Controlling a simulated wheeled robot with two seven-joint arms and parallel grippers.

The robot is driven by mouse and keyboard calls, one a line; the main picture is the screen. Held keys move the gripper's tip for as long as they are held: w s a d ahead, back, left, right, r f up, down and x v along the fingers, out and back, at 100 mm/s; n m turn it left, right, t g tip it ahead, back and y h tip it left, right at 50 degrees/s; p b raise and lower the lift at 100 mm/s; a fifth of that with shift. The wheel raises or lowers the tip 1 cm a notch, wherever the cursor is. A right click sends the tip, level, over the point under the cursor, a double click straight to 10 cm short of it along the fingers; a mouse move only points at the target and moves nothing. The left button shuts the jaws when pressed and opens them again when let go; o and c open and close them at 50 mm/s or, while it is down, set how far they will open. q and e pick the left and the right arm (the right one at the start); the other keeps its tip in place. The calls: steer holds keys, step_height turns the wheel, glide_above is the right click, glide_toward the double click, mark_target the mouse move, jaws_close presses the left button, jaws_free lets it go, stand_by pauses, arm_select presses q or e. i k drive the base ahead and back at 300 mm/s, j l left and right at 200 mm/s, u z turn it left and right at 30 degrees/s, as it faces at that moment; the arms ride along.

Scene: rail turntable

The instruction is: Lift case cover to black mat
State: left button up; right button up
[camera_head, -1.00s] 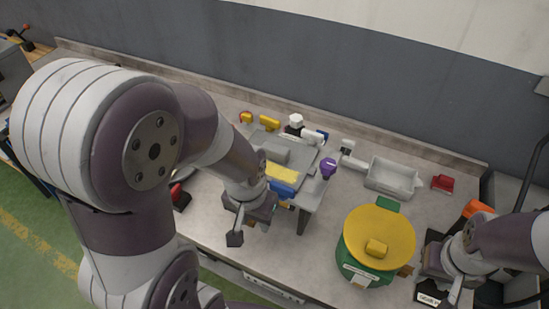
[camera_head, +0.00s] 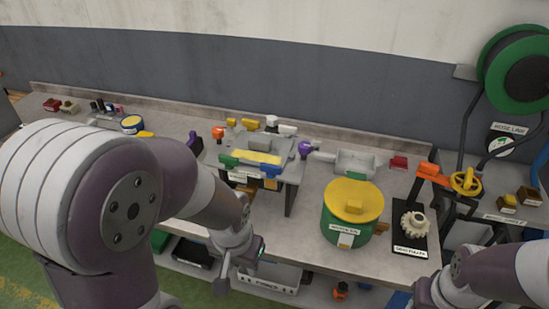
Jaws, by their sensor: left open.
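The yellow case cover (camera_head: 358,197) with its yellow knob sits on the round green case (camera_head: 345,235) right of the middle of the bench. A black mat (camera_head: 409,236) with a pale label lies just right of the case, and a cream gear stands on it. My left gripper (camera_head: 241,267) is open and empty, in front of the bench edge and left of the case. My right gripper (camera_head: 432,292) is at the bottom edge, below the black mat; its fingers are not clear.
A grey raised stand (camera_head: 288,172) with yellow and blue parts is left of the case. A grey tray (camera_head: 356,163) and a red block (camera_head: 398,162) lie behind it. An orange-handled device with a yellow wheel (camera_head: 466,182) stands at the right. A green reel (camera_head: 520,70) hangs above.

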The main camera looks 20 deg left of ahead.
mark_target(252, 149)
steer(key=j+z, duration=0.2)
steer(key=z, duration=0.25)
steer(key=j+z, duration=0.2)
steer(key=z, duration=0.25)
steer(key=j+z, duration=0.2)
steer(key=z, duration=0.2)
steer(key=j+z, duration=0.2)
steer(key=z, duration=0.25)
steer(key=k+j+z, duration=0.1)
steer(key=z, duration=0.35)
